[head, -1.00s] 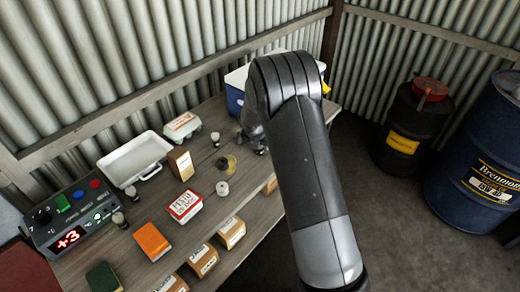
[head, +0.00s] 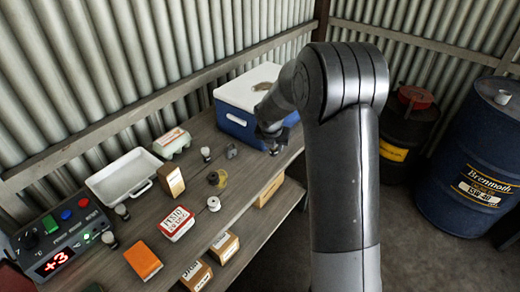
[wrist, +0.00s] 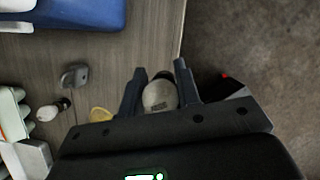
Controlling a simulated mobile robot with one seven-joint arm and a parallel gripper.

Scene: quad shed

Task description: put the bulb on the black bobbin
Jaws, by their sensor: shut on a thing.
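A pale, rounded bulb (wrist: 160,93) is between the two fingers of my gripper (wrist: 160,85) in the wrist view, and the gripper is shut on it. In the head view my gripper (head: 272,145) is over the bench's right edge, by the front corner of the blue cooler; the bulb cannot be made out there. A small dark round piece (head: 212,178), perhaps the black bobbin, stands left of my gripper, against a yellow ring (head: 221,179). The yellow ring also shows in the wrist view (wrist: 101,114); the dark piece cannot be made out there.
The blue cooler (head: 236,120) stands behind my gripper. A grey padlock-like piece (head: 231,151), a white spool (head: 213,203) and a small white-topped piece (head: 206,154) stand nearby. Boxes, a white tray (head: 95,185) and a control box (head: 62,240) fill the left. Bare wood separates the padlock-like piece from the bench edge.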

